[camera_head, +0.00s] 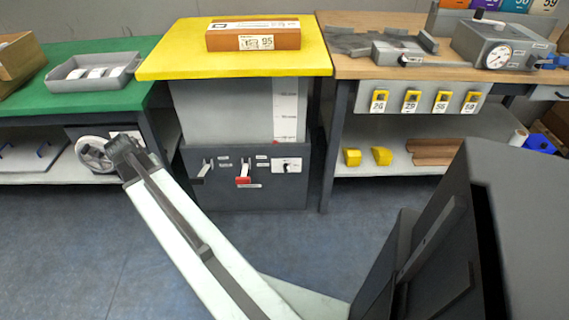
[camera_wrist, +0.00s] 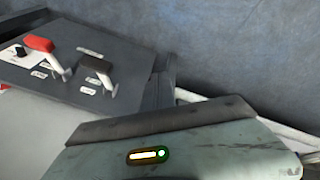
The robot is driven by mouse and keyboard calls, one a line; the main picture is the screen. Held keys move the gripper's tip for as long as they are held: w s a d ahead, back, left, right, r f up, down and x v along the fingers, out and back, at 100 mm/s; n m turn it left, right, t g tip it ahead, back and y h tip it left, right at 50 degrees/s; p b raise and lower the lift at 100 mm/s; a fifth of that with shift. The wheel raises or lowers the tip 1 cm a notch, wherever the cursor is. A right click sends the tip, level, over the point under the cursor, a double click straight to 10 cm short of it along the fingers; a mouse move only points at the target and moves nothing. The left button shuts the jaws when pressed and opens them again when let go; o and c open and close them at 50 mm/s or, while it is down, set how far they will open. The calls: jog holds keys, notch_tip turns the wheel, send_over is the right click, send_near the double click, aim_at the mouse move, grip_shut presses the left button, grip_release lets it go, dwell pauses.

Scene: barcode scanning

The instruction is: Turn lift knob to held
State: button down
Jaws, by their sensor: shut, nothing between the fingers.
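The lift knob (camera_head: 286,167) is a small dark knob on a white plate, at the right of the dark control panel (camera_head: 255,198) under the yellow lift table. Its setting is too small to read. The knob also shows at the left edge in the wrist view (camera_wrist: 20,51). Beside it are a red-handled lever (camera_head: 243,178) and a dark-handled lever (camera_head: 207,166). My arm reaches up to the panel's left in the head view. I cannot make out my gripper's fingers in either view. Nothing is seen touching the knob.
A brown box (camera_head: 253,36) with a label lies on the yellow tabletop (camera_head: 180,54). A green bench (camera_head: 40,103) with a grey tray stands left; a wooden bench (camera_head: 365,69) with a gauge device stands right. Blue floor (camera_head: 300,237) is clear before the panel.

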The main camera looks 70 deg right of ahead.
jog(key=s+d+m+g+h, duration=0.1)
jog(key=s+d+m, duration=0.1)
jog(key=s+d, duration=0.55)
jog(key=s+d+m, duration=0.2)
jog(key=s+d, duration=0.3)
jog(key=d, duration=0.6)
jog(key=m+g, duration=0.2)
jog(key=m, duration=0.1)
send_near(286, 167)
jog(key=b+x, duration=0.6)
jog(key=b, duration=0.6)
jog(key=shift+r, duration=0.15)
